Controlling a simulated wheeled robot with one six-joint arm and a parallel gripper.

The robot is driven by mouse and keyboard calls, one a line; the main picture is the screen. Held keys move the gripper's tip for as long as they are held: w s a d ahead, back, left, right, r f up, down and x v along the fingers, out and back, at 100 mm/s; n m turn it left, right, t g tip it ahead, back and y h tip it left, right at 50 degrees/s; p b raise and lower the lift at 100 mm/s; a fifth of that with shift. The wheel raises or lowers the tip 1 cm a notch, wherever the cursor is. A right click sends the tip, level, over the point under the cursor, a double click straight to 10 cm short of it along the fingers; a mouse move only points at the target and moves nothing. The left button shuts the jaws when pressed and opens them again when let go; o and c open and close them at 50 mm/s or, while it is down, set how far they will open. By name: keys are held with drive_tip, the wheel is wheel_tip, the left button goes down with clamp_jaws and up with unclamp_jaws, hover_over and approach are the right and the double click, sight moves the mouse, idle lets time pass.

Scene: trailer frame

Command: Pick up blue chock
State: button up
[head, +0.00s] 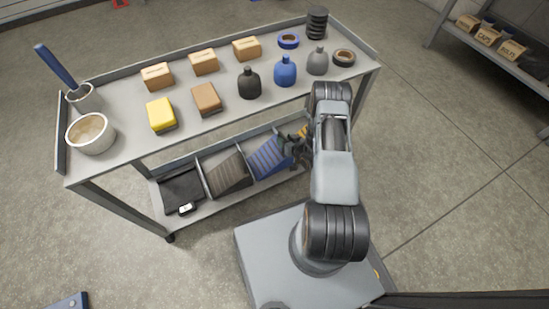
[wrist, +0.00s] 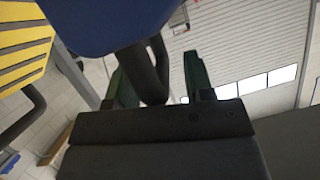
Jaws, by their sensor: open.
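The blue chock (head: 268,157) is a striped wedge on the cart's lower shelf, between a brown-grey chock and a yellow one. My gripper (head: 291,147) is at its right end in the head view, partly hidden by my arm. In the wrist view, a dark blue surface (wrist: 110,18), apparently the blue chock's, fills the top. A black curved handle (wrist: 150,75) reaches down from it between the green fingers of my gripper (wrist: 162,78). The fingers are apart. I cannot tell whether either touches the handle.
A yellow striped chock (wrist: 22,45) is close beside the blue one. The upper shelf (head: 130,110) overhangs, holding boxes, bottles, tape rolls and pots. Open floor lies right.

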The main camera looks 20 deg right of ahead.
drive_tip(key=shift+w, duration=0.1)
drive_tip(key=shift+c, duration=0.5)
clamp_jaws()
idle(0.8)
